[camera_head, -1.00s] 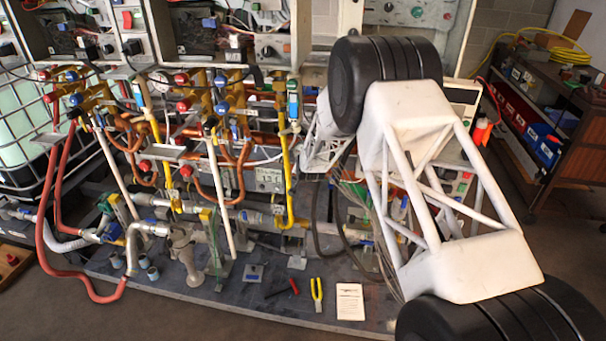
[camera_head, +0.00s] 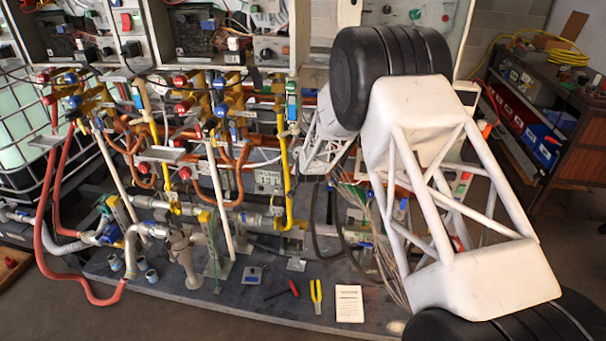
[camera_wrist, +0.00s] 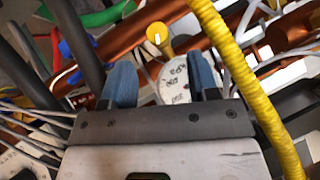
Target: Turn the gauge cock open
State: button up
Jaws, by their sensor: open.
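In the wrist view, my gripper (camera_wrist: 159,64) is open, with its two blue fingers spread apart and nothing seen held between them. A round white gauge face (camera_wrist: 174,80) with dark print shows between and behind the fingers, partly hidden by the gripper body. A yellow round-ended part (camera_wrist: 158,37) with a white mark stands just beyond the fingertips, by a copper pipe. It may be the gauge cock, but I cannot tell for sure. No contact with it is visible. In the head view, my white arm hides the gripper and the gauge.
A yellow corrugated hose (camera_wrist: 245,80) runs close along the right finger. Copper pipes (camera_wrist: 190,22), thin grey cables and a green hose (camera_wrist: 95,14) crowd the space. In the head view, pliers (camera_head: 316,294) and a paper card (camera_head: 349,303) lie on the base plate.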

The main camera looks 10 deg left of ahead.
jog(key=shift+s+a+f+m+t+h, duration=0.1)
jog(key=shift+a+f+m+t+h, duration=0.2)
jog(key=shift+f+m+t+h, duration=0.8)
jog(key=shift+s+a+f+n+t+h, duration=0.1)
jog(key=shift+a+f+n+t, duration=0.3)
jog(key=shift+t, duration=1.35)
jog(key=shift+s+a+f+m+t+h, duration=0.1)
jog(key=shift+a+f+m+t+h, duration=0.1)
jog(key=shift+f+m+t+h, duration=0.9)
jog(key=shift+w+r+n+t+y, duration=0.1)
jog(key=shift+r+n+t+y, duration=0.1)
jog(key=shift+n+t+y, duration=0.25)
jog(key=w, duration=0.7)
jog(key=shift+w, duration=0.3)
jog(key=c, duration=0.9)
jog(key=shift+c, duration=0.2)
